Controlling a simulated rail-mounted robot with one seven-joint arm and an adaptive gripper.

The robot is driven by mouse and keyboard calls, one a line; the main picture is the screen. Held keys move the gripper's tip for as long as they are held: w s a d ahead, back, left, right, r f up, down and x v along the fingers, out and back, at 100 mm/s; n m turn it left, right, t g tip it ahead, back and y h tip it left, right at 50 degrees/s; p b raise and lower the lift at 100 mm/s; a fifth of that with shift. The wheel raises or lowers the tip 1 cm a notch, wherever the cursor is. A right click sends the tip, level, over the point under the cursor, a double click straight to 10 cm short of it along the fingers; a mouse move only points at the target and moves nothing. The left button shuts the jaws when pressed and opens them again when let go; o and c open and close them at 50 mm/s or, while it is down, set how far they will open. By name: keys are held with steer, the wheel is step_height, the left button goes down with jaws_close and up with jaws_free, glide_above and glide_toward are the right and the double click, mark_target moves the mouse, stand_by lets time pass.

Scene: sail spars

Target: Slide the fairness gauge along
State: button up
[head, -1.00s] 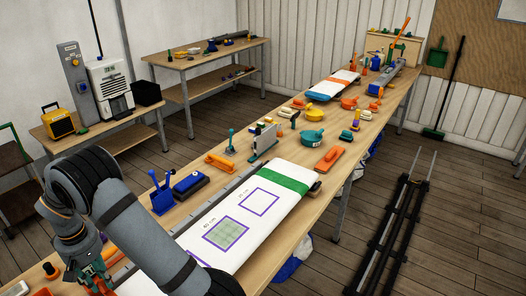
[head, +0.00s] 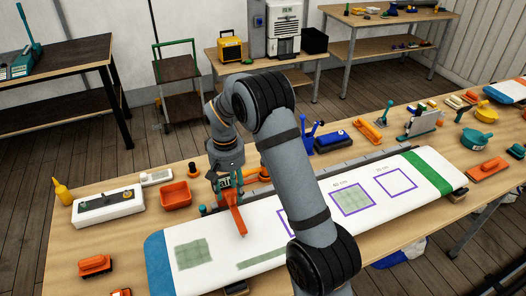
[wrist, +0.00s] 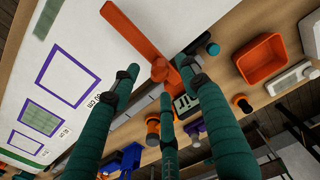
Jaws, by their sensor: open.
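The foil has purple-framed squares, green grid patches, a blue end and a green band. My arm hides part of it.
A white box with knobs (head: 107,207), an orange tray (head: 175,195) and a yellow bottle (head: 63,192) stand left of the gripper. A blue block (head: 333,140) and an orange handled tool (head: 370,130) lie behind the foil.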

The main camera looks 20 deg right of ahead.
step_height(320, 180, up, 10)
steer(key=shift+f, duration=0.15)
steer(key=shift+c, duration=0.2)
steer(key=shift+r+p, duration=0.25)
steer(key=shift+p, duration=0.05)
steer(key=shift+c, duration=0.5)
steer(key=shift+p, duration=0.85)
steer(key=shift+c, duration=0.6)
step_height(320, 180, down, 3)
steer(key=p, duration=0.3)
steer(key=shift+f, duration=0.1)
step_height(320, 180, down, 8)
steer(key=b, duration=0.6)
steer(key=shift+f, duration=0.25)
steer(key=shift+c, duration=0.7)
jaws_close()
steer(key=shift+o, duration=2)
jaws_free()
steer(key=shift+r, duration=0.1)
